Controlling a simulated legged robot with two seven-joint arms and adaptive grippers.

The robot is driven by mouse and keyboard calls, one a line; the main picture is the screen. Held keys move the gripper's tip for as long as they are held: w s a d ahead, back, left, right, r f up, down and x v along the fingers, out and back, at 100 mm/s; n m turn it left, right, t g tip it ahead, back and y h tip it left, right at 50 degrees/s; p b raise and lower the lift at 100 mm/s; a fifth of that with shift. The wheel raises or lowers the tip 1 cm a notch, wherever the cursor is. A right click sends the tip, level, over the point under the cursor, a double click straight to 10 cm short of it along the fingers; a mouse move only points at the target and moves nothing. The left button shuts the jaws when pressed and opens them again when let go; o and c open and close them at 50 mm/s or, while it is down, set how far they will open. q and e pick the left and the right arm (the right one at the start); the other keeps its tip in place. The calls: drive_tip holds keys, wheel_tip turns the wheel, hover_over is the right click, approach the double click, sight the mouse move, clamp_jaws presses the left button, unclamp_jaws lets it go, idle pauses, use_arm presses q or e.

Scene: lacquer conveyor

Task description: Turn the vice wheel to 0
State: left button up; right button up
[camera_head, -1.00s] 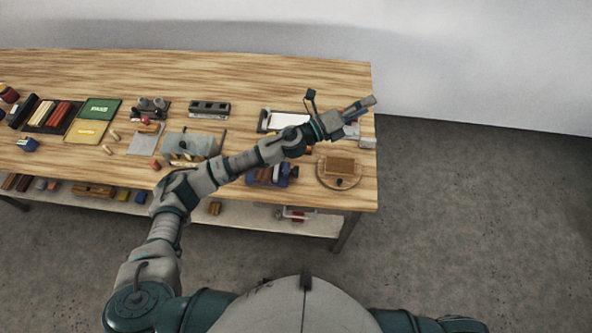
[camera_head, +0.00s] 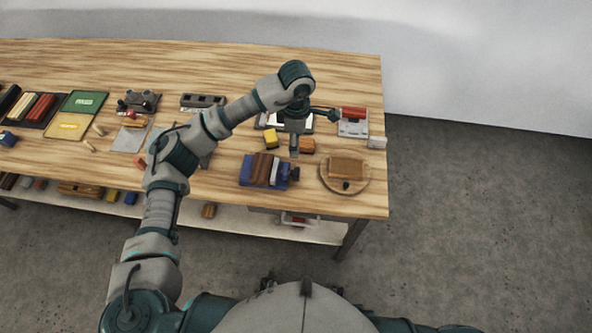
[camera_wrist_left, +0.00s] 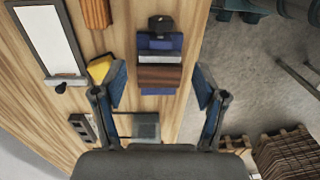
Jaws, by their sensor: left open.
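The blue vice (camera_head: 247,172) stands near the front edge of the table, with brown and pale pieces between its jaws. Its small dark wheel (camera_head: 295,174) is on the right side. In the left wrist view, the vice (camera_wrist_left: 158,44) lies ahead between the fingers, with the dark wheel (camera_wrist_left: 160,24) at its far end. My left gripper (camera_head: 294,154) points down above the table, just behind the wheel in the head view. It is open and empty, and its two fingers (camera_wrist_left: 160,82) are spread wide in the wrist view. My right gripper is out of view.
A yellow block (camera_head: 270,139) and an orange-brown block (camera_head: 308,146) lie close to the left gripper. A round board (camera_head: 329,184) with a brown block stands right of the vice. A red-topped device (camera_head: 353,122) is behind. The table's front edge is close.

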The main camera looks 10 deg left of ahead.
sight(296, 169)
use_arm(q)
drive_tip(key=f, duration=1.6)
drive_tip(key=shift+s, duration=0.4)
drive_tip(key=c, duration=1.2)
